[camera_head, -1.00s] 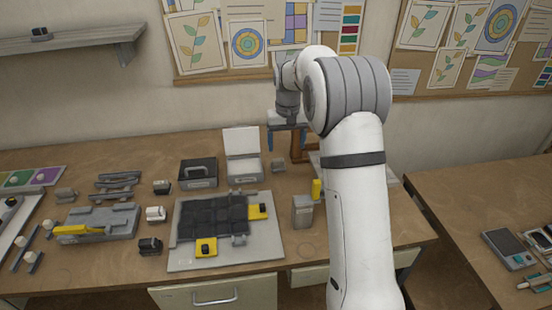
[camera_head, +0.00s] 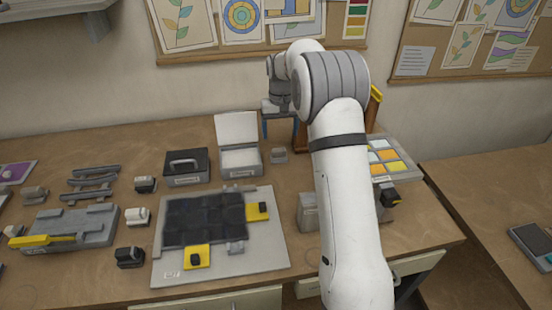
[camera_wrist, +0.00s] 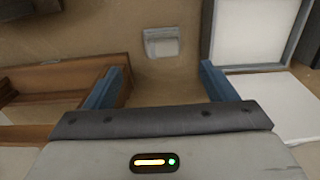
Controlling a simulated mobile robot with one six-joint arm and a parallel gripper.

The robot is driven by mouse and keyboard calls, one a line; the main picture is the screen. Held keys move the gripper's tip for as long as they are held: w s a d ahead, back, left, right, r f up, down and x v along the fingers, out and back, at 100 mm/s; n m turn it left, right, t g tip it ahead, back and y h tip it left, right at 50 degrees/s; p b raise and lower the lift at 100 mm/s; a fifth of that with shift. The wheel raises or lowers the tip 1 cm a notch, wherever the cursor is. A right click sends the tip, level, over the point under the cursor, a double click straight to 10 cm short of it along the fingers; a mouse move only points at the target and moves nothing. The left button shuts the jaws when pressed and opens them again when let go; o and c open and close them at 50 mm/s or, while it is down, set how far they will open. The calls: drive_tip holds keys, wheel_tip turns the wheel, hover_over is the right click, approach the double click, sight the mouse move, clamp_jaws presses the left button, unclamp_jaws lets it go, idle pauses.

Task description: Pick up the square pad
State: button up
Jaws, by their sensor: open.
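A small grey squarish block (camera_head: 279,155), which looks like the square pad, sits on the bench just right of the open white box (camera_head: 240,160). In the wrist view the block (camera_wrist: 161,42) shows a paler face and lies beyond the fingertips, roughly centred between them. My gripper (camera_head: 280,124) is behind the block in the head view, with its blue fingers apart. In the wrist view my gripper (camera_wrist: 161,70) is open, with nothing between the fingers. The arm hides part of the bench to the right.
In the wrist view the white box (camera_wrist: 258,30) stands close on the right and a wooden stand (camera_wrist: 62,75) on the left. A black case (camera_head: 186,168), a board with dark tiles (camera_head: 275,262) and a colour tray (camera_head: 422,172) are nearby.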

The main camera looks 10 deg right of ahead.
sight(279, 149)
drive_tip(key=shift+w+f, duration=0.2)
drive_tip(key=shift+f, duration=0.45)
drive_tip(key=shift+a+f+p, duration=0.15)
drive_tip(key=shift+f+p, duration=0.65)
drive_tip(key=shift+f, duration=2.75)
drive_tip(key=c, duration=1.1)
